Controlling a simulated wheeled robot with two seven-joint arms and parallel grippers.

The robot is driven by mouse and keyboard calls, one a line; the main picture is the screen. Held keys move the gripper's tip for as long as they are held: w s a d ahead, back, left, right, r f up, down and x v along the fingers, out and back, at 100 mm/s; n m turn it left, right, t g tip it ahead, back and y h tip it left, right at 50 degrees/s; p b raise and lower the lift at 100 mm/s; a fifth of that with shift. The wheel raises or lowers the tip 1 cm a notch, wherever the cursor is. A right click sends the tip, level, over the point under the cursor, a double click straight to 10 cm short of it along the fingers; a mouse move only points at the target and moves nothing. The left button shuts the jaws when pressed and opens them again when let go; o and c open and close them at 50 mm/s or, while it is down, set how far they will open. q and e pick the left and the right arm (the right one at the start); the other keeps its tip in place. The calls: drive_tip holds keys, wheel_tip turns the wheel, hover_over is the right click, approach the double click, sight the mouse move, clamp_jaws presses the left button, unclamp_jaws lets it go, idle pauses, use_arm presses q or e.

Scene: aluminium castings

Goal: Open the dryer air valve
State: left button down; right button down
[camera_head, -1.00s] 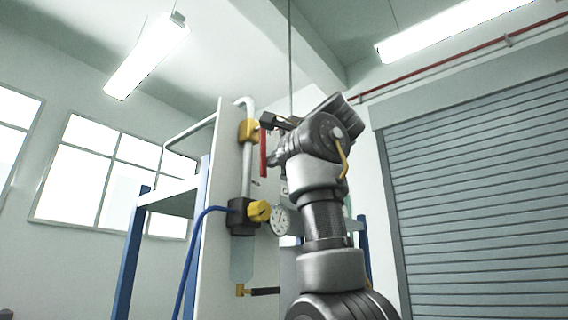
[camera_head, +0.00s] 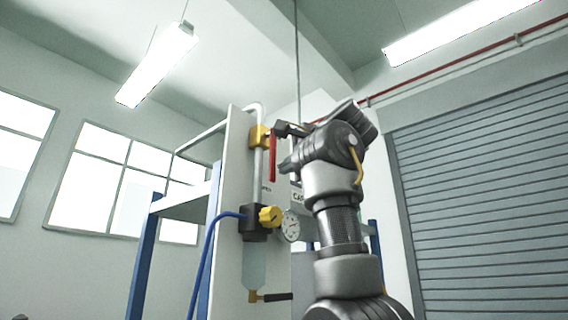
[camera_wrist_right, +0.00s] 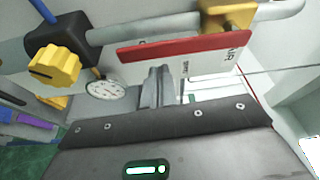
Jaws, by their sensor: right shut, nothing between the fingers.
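The air valve has a yellow body (camera_head: 259,137) on a grey vertical pipe, high on a white panel. Its red lever (camera_head: 272,156) hangs straight down beside the pipe. In the right wrist view the lever (camera_wrist_right: 190,46) runs across the upper middle, joined to the yellow body (camera_wrist_right: 228,12) at upper right. My right gripper (camera_head: 288,164) is just right of the lever in the head view. In the wrist view its fingers (camera_wrist_right: 158,82) are together and empty, with tips close to the lever's edge; I cannot tell if they touch. My left gripper is not in view.
Below the valve are a black regulator (camera_head: 254,218) with a yellow knob (camera_head: 269,216), a round gauge (camera_head: 291,226) and a blue hose (camera_head: 208,250). A small dark-handled drain valve (camera_head: 272,297) sits lower. A roller shutter (camera_head: 480,200) stands at right.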

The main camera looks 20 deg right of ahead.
drive_tip(key=s+d+b, duration=0.3)
drive_tip(key=s+b, duration=0.2)
drive_tip(key=s, duration=0.3)
drive_tip(key=shift+s+d, duration=0.35)
drive_tip(key=shift+s+a, duration=0.1)
drive_tip(key=shift+a, duration=0.05)
drive_tip(key=shift+f, duration=0.1)
